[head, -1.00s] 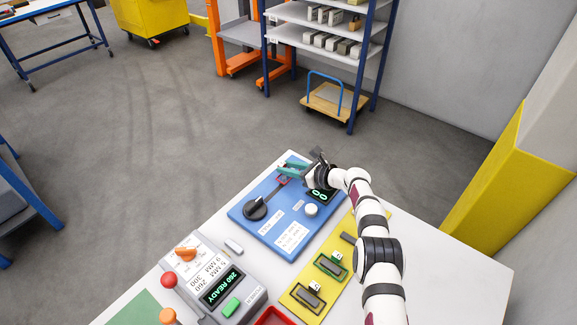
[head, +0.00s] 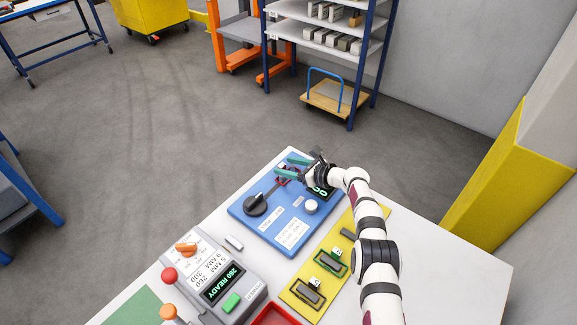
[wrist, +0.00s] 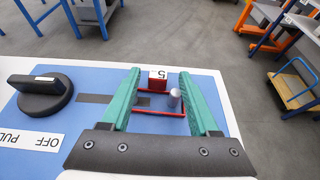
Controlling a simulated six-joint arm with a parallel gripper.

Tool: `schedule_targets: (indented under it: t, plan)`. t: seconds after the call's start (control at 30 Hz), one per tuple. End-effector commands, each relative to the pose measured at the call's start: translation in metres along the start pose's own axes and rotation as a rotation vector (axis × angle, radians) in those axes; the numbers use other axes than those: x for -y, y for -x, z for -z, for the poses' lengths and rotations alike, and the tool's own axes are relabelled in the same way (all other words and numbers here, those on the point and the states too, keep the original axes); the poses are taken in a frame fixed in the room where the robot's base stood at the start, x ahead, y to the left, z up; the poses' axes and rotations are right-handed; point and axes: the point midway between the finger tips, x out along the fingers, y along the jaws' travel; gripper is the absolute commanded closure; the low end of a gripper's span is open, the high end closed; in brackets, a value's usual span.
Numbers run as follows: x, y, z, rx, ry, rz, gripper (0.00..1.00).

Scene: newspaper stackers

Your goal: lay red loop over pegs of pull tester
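The blue pull tester (head: 262,224) lies on the white table, with a black lever knob (head: 256,204) and a dark slot. My gripper (head: 282,165) is over its far end, its two green fingers spread apart. In the wrist view, the red loop (wrist: 160,113) lies between the fingers as a thin rectangular outline. A silver peg (wrist: 174,98) stands inside the loop near the right finger. The left end of the loop is partly hidden by the left finger, and I cannot tell whether another peg is inside.
A grey control box (head: 222,284) reading "260 READY" stands at the front left. A red tray (head: 275,316) is at the front edge. The table's right part is clear.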

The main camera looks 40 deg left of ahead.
Motion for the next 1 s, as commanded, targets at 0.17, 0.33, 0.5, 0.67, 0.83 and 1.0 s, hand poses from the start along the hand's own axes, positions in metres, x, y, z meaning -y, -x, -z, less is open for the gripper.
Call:
schedule_targets:
  t: [0.17, 0.33, 0.5, 0.67, 0.83, 1.0]
  plan:
    - [-0.001, 0.000, 0.004, -0.006, -0.001, -0.003, 0.37]
    - [-0.001, 0.005, -0.010, -0.006, 0.000, -0.003, 0.37]
    - [0.000, 0.022, -0.052, -0.003, 0.003, -0.001, 0.37]
    - [0.009, 0.040, -0.089, -0.005, -0.018, 0.035, 0.37]
    - [0.036, 0.069, -0.117, -0.008, -0.065, 0.160, 0.37]
    - [0.059, 0.102, -0.142, -0.011, -0.112, 0.287, 0.37]
